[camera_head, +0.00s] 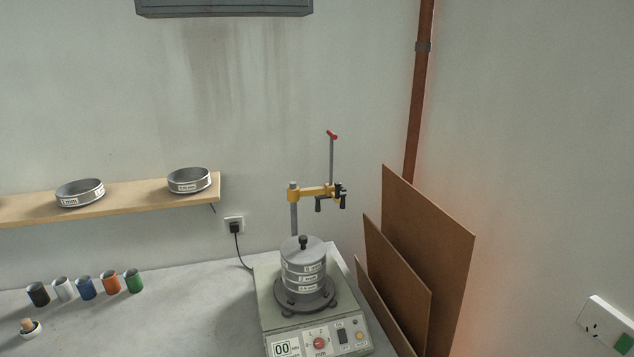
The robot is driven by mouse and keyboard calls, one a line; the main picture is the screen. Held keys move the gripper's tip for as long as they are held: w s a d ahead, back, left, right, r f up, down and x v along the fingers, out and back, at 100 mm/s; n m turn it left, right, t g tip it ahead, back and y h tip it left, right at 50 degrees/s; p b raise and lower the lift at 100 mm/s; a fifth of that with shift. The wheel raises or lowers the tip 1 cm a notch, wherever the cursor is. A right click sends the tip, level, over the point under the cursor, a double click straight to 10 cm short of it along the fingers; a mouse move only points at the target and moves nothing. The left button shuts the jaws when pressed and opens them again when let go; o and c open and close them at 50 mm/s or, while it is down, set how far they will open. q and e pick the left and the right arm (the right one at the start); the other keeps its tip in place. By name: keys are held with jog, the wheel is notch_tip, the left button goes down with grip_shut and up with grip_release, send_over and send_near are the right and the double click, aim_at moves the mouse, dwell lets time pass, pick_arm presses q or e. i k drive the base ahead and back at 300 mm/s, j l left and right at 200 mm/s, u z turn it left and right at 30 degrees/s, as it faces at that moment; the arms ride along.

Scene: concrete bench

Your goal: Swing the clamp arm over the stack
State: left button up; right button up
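The clamp arm (314,192) is a yellow bar on a grey post (295,217) behind the stack. It points to the right, with black grips under its free end and a tall grey lever with a red tip (332,134) standing up from it. The stack (304,270) of grey sieves with white labels stands upright on the shaker (321,332), with a lid and black knob (303,241) on top. Neither of my grippers is in view.
Brown boards (428,255) lean on the wall close to the shaker's right. Several coloured cups (86,288) and a small bowl (31,328) stand on the bench's left. The bench (195,315) between cups and shaker is clear.

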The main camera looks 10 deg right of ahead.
aim_at(293, 195)
jog(key=i+l, duration=0.1)
jog(key=l, duration=1.1)
jog(key=i+l+u, duration=0.1)
jog(key=l, duration=0.5)
jog(key=i+j+z, duration=0.1)
jog(key=i+z, duration=0.25)
jog(key=i, duration=0.15)
jog(key=i+j+z, duration=0.2)
jog(key=i+z, duration=0.15)
jog(key=i, duration=0.15)
jog(key=i+j+z, duration=0.35)
jog(key=i, duration=0.1)
